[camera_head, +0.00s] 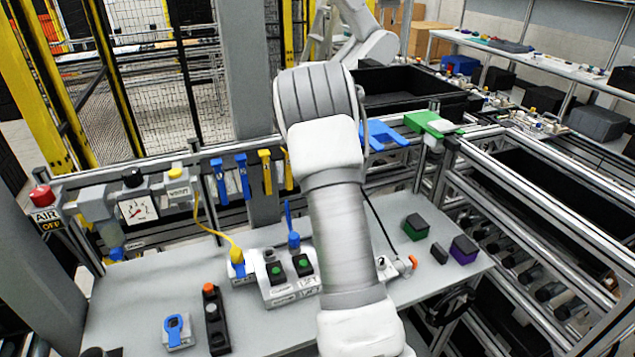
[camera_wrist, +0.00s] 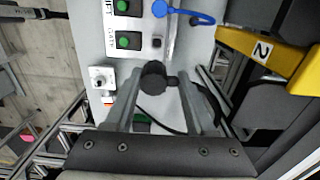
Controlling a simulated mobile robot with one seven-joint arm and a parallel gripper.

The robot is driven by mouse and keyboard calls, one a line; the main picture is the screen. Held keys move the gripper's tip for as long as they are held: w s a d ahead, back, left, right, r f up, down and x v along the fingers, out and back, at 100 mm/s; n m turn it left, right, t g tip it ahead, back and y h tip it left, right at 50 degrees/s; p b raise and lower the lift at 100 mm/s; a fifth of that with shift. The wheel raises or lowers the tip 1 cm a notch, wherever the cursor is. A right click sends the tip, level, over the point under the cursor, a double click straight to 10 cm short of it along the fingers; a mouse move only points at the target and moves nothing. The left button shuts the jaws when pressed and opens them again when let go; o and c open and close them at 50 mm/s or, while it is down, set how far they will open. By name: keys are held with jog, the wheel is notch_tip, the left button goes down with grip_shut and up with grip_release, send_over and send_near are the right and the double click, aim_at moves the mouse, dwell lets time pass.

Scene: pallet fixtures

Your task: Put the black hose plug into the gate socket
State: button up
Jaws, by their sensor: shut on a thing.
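In the wrist view, the black hose plug (camera_wrist: 153,83) is between the fingers of my gripper (camera_wrist: 160,76), which is shut on it. A thin black hose trails from it to the right. The plug appears apart from that opening. In the head view, the white control box (camera_head: 290,290) stands on the table left of my arm. My arm hides the gripper and plug there.
The table's front left is partly clear.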

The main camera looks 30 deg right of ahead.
jog(key=shift+f+b, duration=3.5)
jog(key=shift+f, duration=2.95)
jog(key=shift+f+b, duration=0.65)
jog(key=shift+f, duration=0.8)
jog(key=o, duration=1.4)
jog(key=shift+r, duration=0.1)
notch_tip(320, 180, up, 12)
jog(key=shift+f, duration=0.1)
